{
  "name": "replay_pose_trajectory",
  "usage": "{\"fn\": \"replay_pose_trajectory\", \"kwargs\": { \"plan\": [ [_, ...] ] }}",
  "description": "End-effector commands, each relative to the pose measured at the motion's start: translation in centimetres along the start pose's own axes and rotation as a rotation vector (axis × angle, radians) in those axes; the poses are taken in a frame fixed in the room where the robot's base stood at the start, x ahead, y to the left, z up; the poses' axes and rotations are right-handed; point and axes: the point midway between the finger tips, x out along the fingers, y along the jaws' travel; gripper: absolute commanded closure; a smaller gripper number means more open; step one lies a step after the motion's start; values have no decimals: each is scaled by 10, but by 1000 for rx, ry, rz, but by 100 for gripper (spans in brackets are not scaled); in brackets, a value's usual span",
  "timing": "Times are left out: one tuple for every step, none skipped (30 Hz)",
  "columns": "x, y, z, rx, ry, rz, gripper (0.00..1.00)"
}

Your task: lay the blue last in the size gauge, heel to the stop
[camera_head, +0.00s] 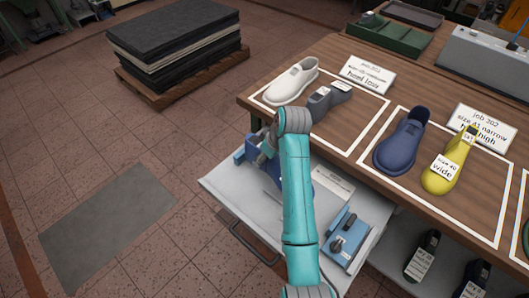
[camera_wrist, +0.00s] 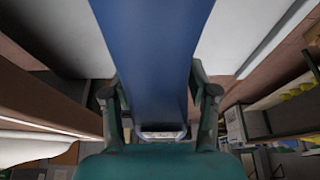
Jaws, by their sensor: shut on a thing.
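In the wrist view a long blue body (camera_wrist: 155,50), which I take to be the blue last, stands between the two fingers of my gripper (camera_wrist: 160,105), with a pale label at its near end. In the head view my gripper (camera_head: 264,148) is low over the left part of an open drawer, and the blue last (camera_head: 262,179) shows partly behind my arm. A light blue device with a dark knob (camera_head: 347,240), perhaps the size gauge, lies in the drawer at right. A light blue piece (camera_head: 239,155) shows beside my gripper; what it belongs to is unclear.
The open drawer (camera_head: 222,187) juts from the wooden bench (camera_head: 350,60). On the bench are a white shoe (camera_head: 292,82), a grey last (camera_head: 329,100), a navy shoe (camera_head: 402,141) and a yellow last (camera_head: 447,165) with labels. Dark lasts stand on a shelf below.

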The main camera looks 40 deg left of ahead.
Motion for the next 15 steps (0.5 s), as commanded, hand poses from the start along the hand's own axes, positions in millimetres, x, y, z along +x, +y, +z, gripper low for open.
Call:
{"fn": "replay_pose_trajectory", "kwargs": {
  "plan": [
    [2,0,0,-1,1,1,100],
    [3,0,1,-1,1,1,100],
    [6,0,2,-2,1,2,100],
    [7,0,2,-2,1,2,100],
    [8,0,3,-2,1,1,100],
    [11,0,4,-3,1,1,100],
    [12,0,5,-3,0,1,100],
    [14,0,5,-3,0,1,100],
    [16,0,6,-4,0,1,100],
    [17,0,7,-4,1,1,100],
    [19,0,7,-4,1,2,100],
    [21,0,8,-5,1,2,100],
    [22,0,9,-5,1,2,100],
    [24,0,10,-6,0,2,100],
    [26,0,11,-6,0,1,100]
  ]
}}
